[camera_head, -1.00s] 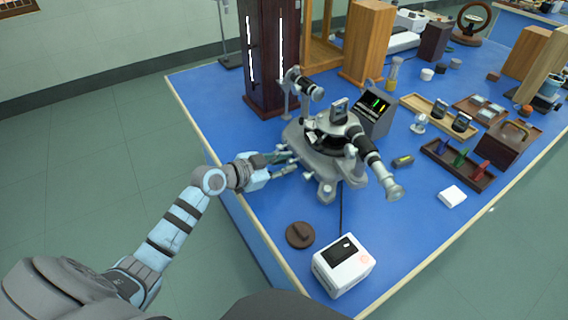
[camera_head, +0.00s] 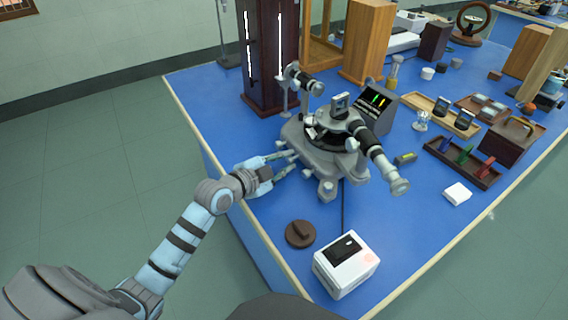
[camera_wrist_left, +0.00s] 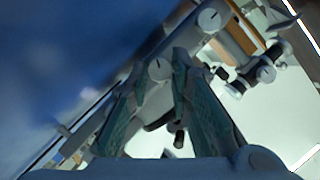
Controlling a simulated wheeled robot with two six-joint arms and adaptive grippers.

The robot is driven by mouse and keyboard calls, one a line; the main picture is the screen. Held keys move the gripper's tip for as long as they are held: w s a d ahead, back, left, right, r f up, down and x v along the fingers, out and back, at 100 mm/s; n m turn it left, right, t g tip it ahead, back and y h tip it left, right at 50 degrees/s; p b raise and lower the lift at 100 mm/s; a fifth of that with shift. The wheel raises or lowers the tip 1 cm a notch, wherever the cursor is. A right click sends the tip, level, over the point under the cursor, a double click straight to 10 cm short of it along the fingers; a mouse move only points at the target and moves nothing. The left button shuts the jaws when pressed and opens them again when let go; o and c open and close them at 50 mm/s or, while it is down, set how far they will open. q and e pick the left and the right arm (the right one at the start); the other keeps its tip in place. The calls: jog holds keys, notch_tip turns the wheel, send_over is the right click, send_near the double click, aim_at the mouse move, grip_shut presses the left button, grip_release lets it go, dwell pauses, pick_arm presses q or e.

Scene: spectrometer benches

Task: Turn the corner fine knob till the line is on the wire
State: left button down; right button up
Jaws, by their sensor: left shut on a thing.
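The grey spectrometer (camera_head: 305,150) stands on the blue bench, with its black-banded telescope (camera_head: 375,155) pointing to the lower right. My left gripper (camera_head: 291,162) is at its left corner, low beside the base. In the left wrist view, a round grey knob with a dark mark (camera_wrist_left: 158,69) sits between the fingertips of my left gripper (camera_wrist_left: 167,64), which is shut on it. A second marked knob (camera_wrist_left: 209,19) shows beyond it. A small dark screen (camera_head: 374,104) behind the telescope shows coloured lines; the line and wire are too small to tell apart. My right gripper is not in view.
A white box (camera_head: 346,265) and a brown round piece (camera_head: 300,234) stand near the front edge. A dark tall cabinet (camera_head: 268,60) is behind the spectrometer. Trays such as the dark one with coloured pieces (camera_head: 462,163) are to the right. The floor left of the bench is clear.

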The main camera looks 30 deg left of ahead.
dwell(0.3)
pick_arm(q)
jog(key=c, duration=1.5)
grip_release()
jog(key=shift+o, duration=0.2)
jog(key=v, duration=1.1)
jog(key=shift+s+a, duration=0.2)
jog(key=shift+s, duration=0.05)
jog(key=shift+s+d+r, duration=0.1)
jog(key=shift+s, duration=0.15)
